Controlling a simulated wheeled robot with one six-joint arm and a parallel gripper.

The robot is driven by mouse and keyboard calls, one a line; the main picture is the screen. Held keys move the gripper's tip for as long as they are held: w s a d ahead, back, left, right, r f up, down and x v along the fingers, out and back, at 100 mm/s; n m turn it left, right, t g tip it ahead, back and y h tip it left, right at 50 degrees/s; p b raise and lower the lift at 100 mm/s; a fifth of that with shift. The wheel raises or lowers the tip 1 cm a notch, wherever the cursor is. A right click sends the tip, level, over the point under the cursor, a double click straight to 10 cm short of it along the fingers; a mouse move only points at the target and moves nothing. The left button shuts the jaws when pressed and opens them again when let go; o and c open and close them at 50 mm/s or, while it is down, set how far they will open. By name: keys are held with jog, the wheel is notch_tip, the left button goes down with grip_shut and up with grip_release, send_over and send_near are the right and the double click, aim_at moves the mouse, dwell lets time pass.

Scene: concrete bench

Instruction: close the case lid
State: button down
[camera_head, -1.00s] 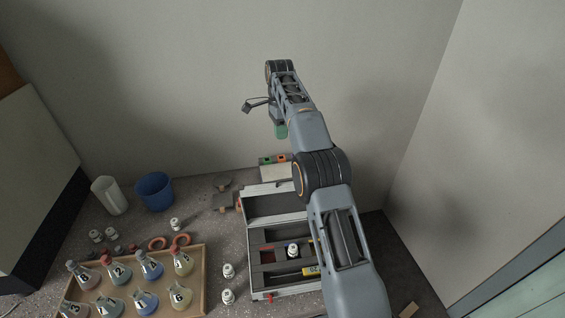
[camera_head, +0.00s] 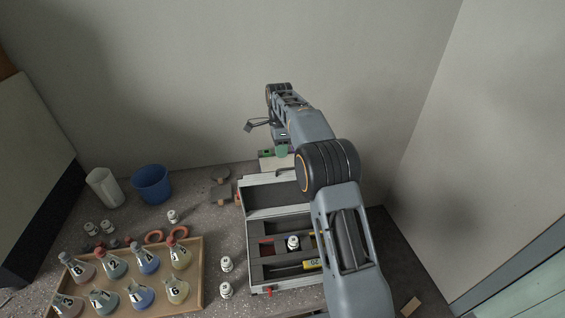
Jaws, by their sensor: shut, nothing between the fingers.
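The case (camera_head: 252,287) lies on the bench in front of my arm, with its lid (camera_head: 262,197) standing open at the back. Inside its dark foam compartments are a white bottle (camera_head: 293,243), a yellow-labelled item (camera_head: 311,264) and something red at the left. My arm covers the case's right side. My gripper (camera_head: 282,151) is shut and empty, pointing down behind the lid's top edge and apart from it as far as I can tell.
A wooden tray (camera_head: 202,290) of numbered flasks stands left of the case. White bottles (camera_head: 226,264) stand between them. A blue bucket (camera_head: 152,184) and a white cup (camera_head: 103,188) stand at the back left. A wall rises behind the bench.

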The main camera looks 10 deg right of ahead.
aim_at(283, 175)
jog(key=shift+s+a+f, duration=0.1)
jog(key=shift+s+f, duration=0.2)
jog(key=shift+s, duration=0.5)
jog(key=shift+s+f, duration=0.25)
jog(key=shift+s, duration=0.5)
jog(key=shift+f, duration=0.1)
